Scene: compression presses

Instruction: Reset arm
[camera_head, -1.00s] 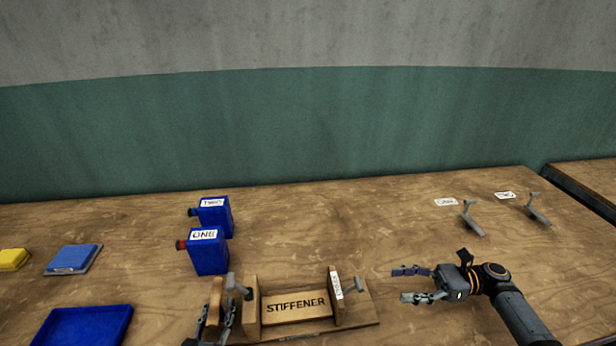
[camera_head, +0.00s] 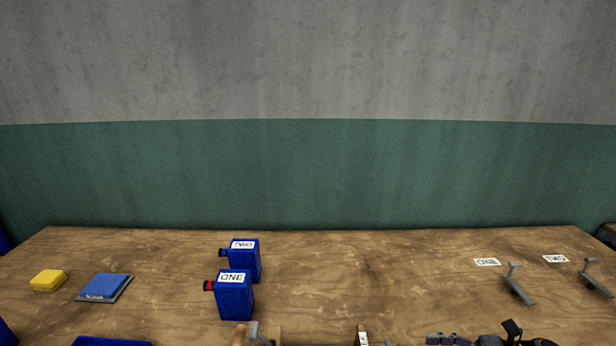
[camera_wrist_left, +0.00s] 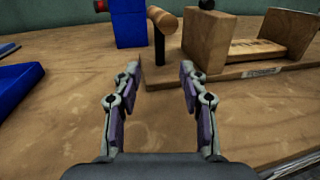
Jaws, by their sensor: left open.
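My left gripper (camera_wrist_left: 161,75) is open and empty in the left wrist view, low over the table. The wooden press (camera_wrist_left: 225,35) stands just beyond it to the right, with a round wooden handle (camera_wrist_left: 165,20) on a dark post. In the head view only bits of the press top (camera_head: 363,339) show at the bottom edge, and my left gripper is out of frame. My right gripper (camera_head: 445,340) is cut off by the bottom edge at right, so its jaw opening is hidden.
Two blue canisters labelled ONE (camera_head: 236,299) and TWO (camera_head: 245,259) stand behind the press. A yellow block (camera_head: 48,280), a blue pad (camera_head: 105,287) and a blue tray (camera_head: 112,341) lie left. Two grey levers (camera_head: 518,284) (camera_head: 597,279) sit right. The table's back middle is clear.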

